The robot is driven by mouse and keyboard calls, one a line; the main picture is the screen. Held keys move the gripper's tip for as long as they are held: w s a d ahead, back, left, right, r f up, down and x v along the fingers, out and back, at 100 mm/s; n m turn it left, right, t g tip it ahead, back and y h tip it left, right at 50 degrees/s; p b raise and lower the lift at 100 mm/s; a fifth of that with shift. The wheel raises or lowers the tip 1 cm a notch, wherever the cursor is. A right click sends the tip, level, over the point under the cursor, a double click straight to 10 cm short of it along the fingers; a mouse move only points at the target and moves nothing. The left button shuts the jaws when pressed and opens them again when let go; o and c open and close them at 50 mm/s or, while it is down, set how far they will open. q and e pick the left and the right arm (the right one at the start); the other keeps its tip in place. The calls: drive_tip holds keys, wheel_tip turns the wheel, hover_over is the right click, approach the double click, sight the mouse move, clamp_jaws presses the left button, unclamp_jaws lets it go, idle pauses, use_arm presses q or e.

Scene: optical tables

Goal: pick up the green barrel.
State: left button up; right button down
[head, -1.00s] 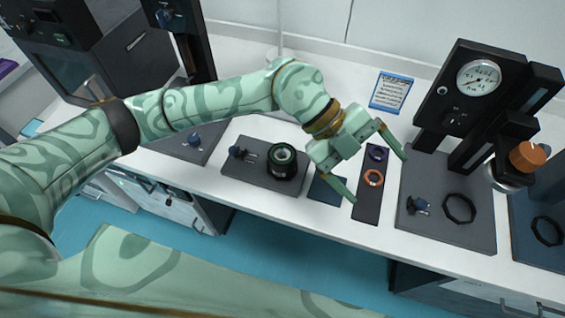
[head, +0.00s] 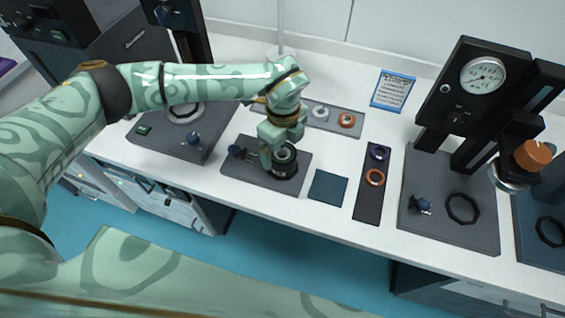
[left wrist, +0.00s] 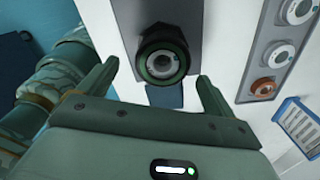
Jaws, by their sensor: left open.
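The green barrel (head: 285,163) is a short dark cylinder with a green ring around a glassy top. It stands upright on a dark grey base plate (head: 243,175). In the left wrist view the barrel (left wrist: 163,66) is ahead, between the lines of the two fingers. My left gripper (head: 276,158) points down over the barrel, is open and holds nothing; it also shows in the left wrist view (left wrist: 157,75). One finger hides part of the barrel's left side in the head view. I cannot tell whether the fingers touch it. My right gripper is not in view.
A blue knob (head: 237,151) stands on the same plate, left of the barrel. A blue pad (head: 328,187) and a dark strip (head: 368,207) with two rings lie to the right. A grey tray (head: 333,124) with rings lies behind. A gauge stand (head: 462,100) rises at right.

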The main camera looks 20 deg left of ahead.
sight(282, 152)
use_arm(q)
drive_tip(key=f, duration=0.3)
drive_tip(key=f+b, duration=0.1)
drive_tip(key=f, duration=0.1)
drive_tip(key=shift+w+a+f, duration=0.15)
drive_tip(key=shift+w, duration=0.1)
drive_tip(key=c, duration=1.1)
drive_tip(key=shift+c, duration=0.2)
drive_tip(key=shift+r, duration=0.2)
